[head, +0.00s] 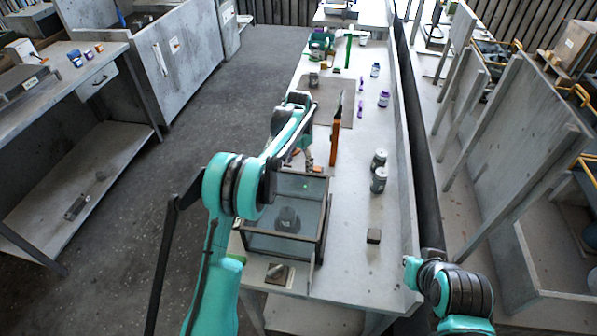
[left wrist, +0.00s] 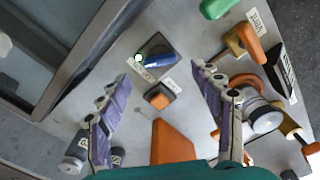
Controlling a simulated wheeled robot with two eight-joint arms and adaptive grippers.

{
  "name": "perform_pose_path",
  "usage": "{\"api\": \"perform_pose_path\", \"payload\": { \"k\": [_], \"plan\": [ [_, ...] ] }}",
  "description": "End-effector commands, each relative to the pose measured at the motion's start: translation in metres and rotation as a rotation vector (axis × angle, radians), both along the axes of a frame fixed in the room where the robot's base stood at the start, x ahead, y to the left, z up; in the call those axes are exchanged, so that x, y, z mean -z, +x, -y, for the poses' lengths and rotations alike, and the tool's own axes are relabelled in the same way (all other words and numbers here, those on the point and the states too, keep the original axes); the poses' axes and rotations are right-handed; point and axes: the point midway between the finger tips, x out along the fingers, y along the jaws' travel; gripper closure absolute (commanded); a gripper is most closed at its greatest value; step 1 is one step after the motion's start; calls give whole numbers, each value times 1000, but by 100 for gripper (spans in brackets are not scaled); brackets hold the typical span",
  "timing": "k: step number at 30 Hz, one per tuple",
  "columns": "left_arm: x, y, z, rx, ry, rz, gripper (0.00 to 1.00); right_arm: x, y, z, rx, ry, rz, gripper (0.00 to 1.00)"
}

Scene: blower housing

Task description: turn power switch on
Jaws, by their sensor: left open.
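In the left wrist view, a blue lever switch (left wrist: 160,59) sits on a dark square plate, with a small lit whitish-green spot at its left end. White labels lie beside it; I cannot read them surely. My left gripper (left wrist: 158,76) is open and empty, its two fingers spread either side of the panel area with the switch and an orange-topped square button (left wrist: 159,96). No contact with the switch shows. In the head view my left gripper (head: 304,152) is over the bench, just beyond the glass-sided housing (head: 322,215), partly hidden by my arm.
The housing's frame (left wrist: 68,65) is at left. Two grey canisters (head: 378,180) stand on the bench, with clear surface around them.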

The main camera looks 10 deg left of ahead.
Motion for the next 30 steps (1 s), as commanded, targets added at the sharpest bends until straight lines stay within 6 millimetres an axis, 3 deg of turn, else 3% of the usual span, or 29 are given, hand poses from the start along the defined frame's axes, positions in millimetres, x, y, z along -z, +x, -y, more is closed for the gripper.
{"api": "perform_pose_path", "payload": {
  "k": [3,10,30],
  "plan": [
    [-27,0,0,0,0,0,34,0,0,0,0,0,0,100],
    [-60,0,0,1,0,0,34,0,0,0,0,0,0,100],
    [-73,-4,-1,-7,0,8,34,0,0,0,0,0,0,100]
  ]
}}
